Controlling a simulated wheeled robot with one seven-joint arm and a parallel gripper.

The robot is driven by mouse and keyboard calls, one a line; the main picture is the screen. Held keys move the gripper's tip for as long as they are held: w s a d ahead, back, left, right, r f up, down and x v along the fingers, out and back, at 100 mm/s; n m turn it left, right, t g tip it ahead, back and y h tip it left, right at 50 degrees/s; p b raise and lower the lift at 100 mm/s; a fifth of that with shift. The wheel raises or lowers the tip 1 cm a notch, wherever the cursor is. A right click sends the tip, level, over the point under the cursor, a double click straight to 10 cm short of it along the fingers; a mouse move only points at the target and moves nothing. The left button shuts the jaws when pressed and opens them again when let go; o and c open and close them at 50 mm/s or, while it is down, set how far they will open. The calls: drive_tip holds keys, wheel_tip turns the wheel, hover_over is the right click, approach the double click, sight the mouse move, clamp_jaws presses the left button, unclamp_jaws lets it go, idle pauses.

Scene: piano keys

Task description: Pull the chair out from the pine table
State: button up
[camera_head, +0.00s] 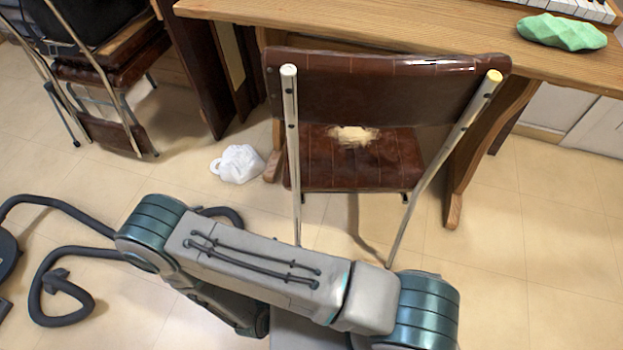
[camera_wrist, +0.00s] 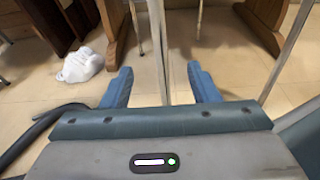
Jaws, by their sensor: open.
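The chair (camera_head: 375,85) has a brown leather back, a worn torn patch on its seat and metal tube legs. It stands at the pine table (camera_head: 400,22), its seat partly under the tabletop and its back towards me. In the wrist view my gripper (camera_wrist: 163,88) is open, its two blue fingers apart. One metal chair tube (camera_wrist: 158,50) shows between the fingers in the picture; I cannot tell whether they touch it. Another tube (camera_wrist: 284,52) passes to the right of the right finger. In the head view my arm hides the floor in front of the chair and the gripper.
A white crumpled bag (camera_head: 237,164) lies on the floor left of the chair. Stacked chairs (camera_head: 105,60) stand at the upper left. A black hose (camera_head: 50,270) lies on the floor at left. A green object (camera_head: 562,32) and a keyboard (camera_head: 585,8) are on the table. Floor at right is clear.

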drive_tip(key=s+a, duration=0.2)
drive_tip(key=s, duration=0.4)
drive_tip(key=shift+s+a+b, duration=0.2)
drive_tip(key=shift+s+b, duration=0.05)
drive_tip(key=shift+b, duration=0.05)
idle(0.3)
